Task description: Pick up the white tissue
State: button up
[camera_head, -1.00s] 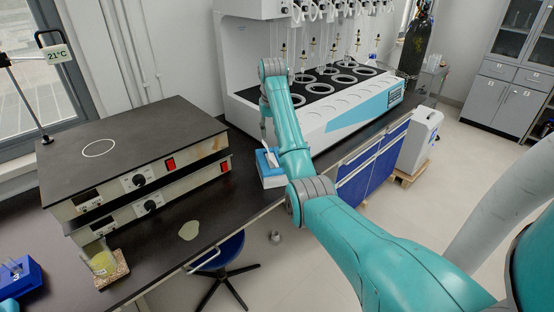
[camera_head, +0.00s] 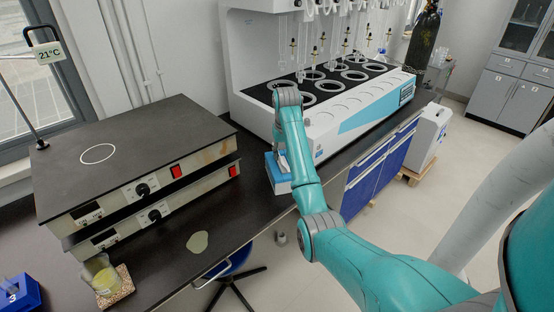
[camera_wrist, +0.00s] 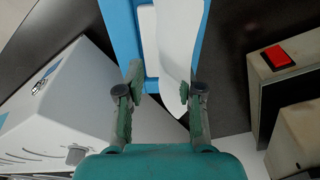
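The white tissue (camera_wrist: 180,38) stands out of a blue tissue box (camera_wrist: 122,28) in the wrist view. The tissue box also shows in the head view (camera_head: 279,186), on the dark bench beside the white machine, partly behind my arm. My gripper (camera_wrist: 160,86) is open in the wrist view, with its two green fingers apart. The lower end of the tissue shows between the fingertips. I cannot tell whether either finger touches it.
A white distiller machine (camera_head: 350,125) stands right behind the box. Two stacked hot plates (camera_head: 130,150) with red switches stand to the left. The bench between hot plates and box is clear.

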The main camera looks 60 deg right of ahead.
jog(key=shift+f, duration=0.35)
grip_shut()
